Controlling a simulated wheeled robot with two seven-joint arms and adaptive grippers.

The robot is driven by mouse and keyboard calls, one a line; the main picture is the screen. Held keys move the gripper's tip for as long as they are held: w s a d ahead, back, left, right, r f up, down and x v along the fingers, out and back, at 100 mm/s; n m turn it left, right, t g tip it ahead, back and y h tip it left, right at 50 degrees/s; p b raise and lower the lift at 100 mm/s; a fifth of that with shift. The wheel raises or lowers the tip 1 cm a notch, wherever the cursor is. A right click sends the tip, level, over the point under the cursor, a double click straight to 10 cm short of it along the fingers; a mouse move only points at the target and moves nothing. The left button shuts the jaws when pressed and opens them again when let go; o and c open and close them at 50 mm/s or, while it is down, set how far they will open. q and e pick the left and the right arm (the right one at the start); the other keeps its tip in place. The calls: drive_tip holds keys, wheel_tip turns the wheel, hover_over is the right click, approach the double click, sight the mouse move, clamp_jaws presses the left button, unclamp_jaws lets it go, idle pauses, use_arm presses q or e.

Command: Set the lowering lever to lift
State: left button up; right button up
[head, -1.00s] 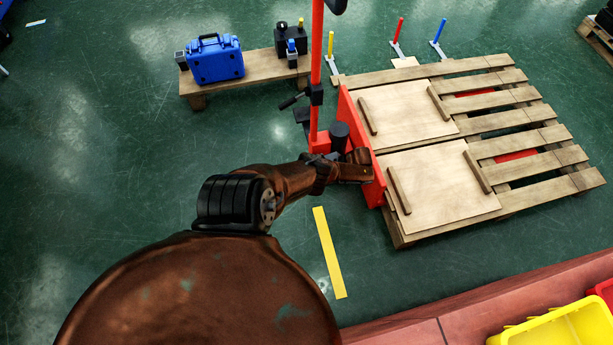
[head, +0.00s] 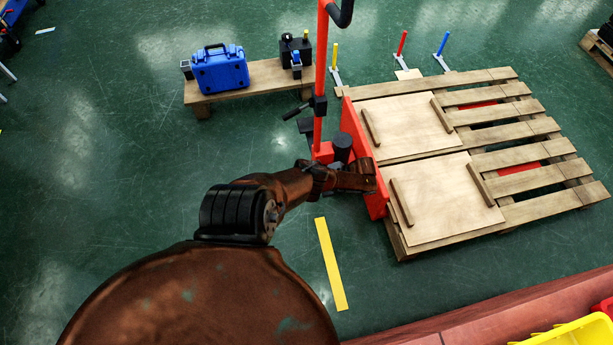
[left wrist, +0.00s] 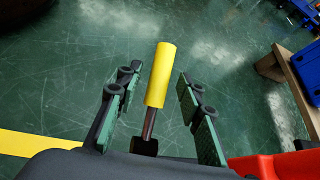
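A lever with a yellow grip (left wrist: 160,75) on a metal stem stands between the two fingers of my left gripper (left wrist: 160,88) in the left wrist view. The fingers are open, with a visible gap on each side of the grip. In the head view my left arm reaches to the red pallet jack (head: 363,150), by the foot of its mast. There the fingertips and the yellow grip are hidden. A black lever (head: 297,110) sticks out left from the mast. My right gripper is not in view.
A wooden pallet (head: 540,195) with two boards lies right of the jack. A low bench (head: 262,80) with a blue case (head: 220,69) stands behind. Yellow floor tape (head: 331,264) lies in front. A yellow bin (head: 580,334) is at lower right.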

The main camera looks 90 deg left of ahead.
use_arm(q)
wheel_tip(320, 180, up, 8)
drive_tip(key=shift+a+f, duration=0.1)
drive_tip(key=shift+f, duration=0.05)
drive_tip(key=shift+r, duration=0.65)
idle(0.4)
